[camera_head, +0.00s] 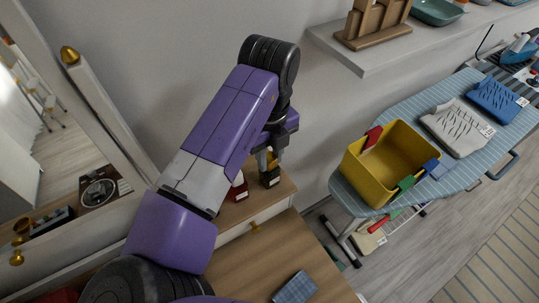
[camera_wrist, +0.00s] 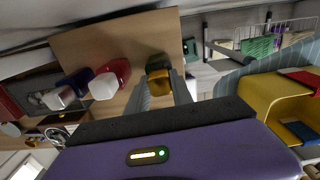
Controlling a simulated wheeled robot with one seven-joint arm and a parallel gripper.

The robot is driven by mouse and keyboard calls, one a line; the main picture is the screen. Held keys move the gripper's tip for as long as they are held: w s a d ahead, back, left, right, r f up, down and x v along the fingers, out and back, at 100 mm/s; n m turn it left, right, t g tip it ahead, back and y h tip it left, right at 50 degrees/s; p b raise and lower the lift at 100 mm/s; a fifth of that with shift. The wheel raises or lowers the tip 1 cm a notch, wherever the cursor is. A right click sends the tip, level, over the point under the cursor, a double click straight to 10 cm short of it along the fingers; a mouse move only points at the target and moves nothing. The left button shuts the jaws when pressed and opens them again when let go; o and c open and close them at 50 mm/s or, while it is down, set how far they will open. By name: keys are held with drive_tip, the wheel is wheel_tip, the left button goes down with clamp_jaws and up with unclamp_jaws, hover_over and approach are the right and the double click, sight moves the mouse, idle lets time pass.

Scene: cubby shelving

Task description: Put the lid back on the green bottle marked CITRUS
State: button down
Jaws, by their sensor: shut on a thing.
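My gripper (camera_head: 268,158) points down over the wooden top beside the wall. In the wrist view its two fingers (camera_wrist: 162,84) are closed on a yellow-orange lid (camera_wrist: 158,79). A dark bottle (camera_wrist: 157,62), perhaps dark green, is right under the lid in line with it; it also shows in the head view (camera_head: 270,179) with a pale label. I cannot read the label, nor tell whether the lid is seated or just above the neck. The bottle looks upright.
A yellow bin (camera_head: 364,168) sits on the ironing board (camera_head: 353,197) at right. A wall shelf (camera_head: 372,64) hangs above.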

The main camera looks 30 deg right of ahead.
drive_tip(key=c, duration=0.6)
unclamp_jaws()
drive_tip(key=shift+c, duration=0.2)
drive_tip(key=shift+r, duration=0.15)
drive_tip(key=shift+r+p, duration=2.55)
drive_tip(key=shift+r, duration=0.85)
drive_tip(key=shift+c, duration=0.4)
clamp_jaws()
